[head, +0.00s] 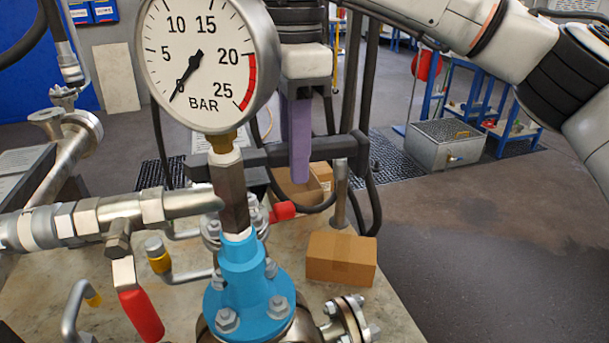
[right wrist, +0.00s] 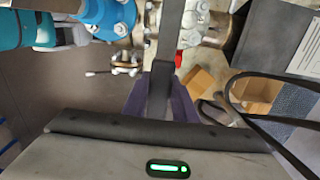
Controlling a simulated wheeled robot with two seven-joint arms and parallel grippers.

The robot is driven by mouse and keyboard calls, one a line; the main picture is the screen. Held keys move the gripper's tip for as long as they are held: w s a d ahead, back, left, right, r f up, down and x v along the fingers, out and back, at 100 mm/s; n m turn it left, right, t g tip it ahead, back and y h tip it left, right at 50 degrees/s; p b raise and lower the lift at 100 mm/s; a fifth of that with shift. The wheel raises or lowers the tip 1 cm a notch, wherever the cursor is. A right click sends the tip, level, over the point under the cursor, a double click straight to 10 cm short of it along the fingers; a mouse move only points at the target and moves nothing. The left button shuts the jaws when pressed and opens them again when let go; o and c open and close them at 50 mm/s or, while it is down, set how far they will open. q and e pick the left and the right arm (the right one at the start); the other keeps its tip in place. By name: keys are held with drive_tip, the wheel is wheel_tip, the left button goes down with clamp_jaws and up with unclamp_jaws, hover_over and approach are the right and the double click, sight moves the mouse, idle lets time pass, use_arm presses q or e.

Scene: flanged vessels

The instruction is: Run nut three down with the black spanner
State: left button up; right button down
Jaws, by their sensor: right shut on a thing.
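The black spanner (head: 335,148) is a long dark bar, held roughly level behind the gauge stem. My right gripper (head: 299,165) has purple fingers and is shut on its middle. In the right wrist view the bar (right wrist: 160,85) runs up between the fingers. The blue flanged cap (head: 243,275) stands below and nearer the head camera, with grey hex nuts (head: 278,306) around its flange. No number shows on them, so I cannot tell which is nut three. The spanner appears apart from these nuts; its left end is partly hidden. My left gripper is not in view.
A large pressure gauge (head: 205,60) stands above the blue cap. A pipe with a red-handled valve (head: 140,312) comes in from the left. A cardboard box (head: 341,258) sits on the bench at the right. Dark hoses hang behind the gripper. Open floor lies farther right.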

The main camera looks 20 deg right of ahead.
drive_tip(key=shift+w+d, duration=0.15)
drive_tip(key=shift+f, duration=0.15)
drive_tip(key=shift+w+f+b, duration=0.1)
drive_tip(key=shift+f+b, duration=0.25)
drive_tip(key=shift+b, duration=0.1)
use_arm(q)
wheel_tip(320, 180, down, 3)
drive_tip(key=b, duration=0.2)
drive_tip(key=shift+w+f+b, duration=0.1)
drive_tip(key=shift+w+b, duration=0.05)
drive_tip(key=shift+b, duration=0.2)
use_arm(e)
wheel_tip(320, 180, down, 4)
drive_tip(key=shift+r, duration=0.2)
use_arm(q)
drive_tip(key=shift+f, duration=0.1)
use_arm(e)
drive_tip(key=shift+f, duration=0.15)
use_arm(q)
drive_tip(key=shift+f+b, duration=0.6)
drive_tip(key=shift+b, duration=0.1)
use_arm(e)
drive_tip(key=shift+f, duration=1.1)
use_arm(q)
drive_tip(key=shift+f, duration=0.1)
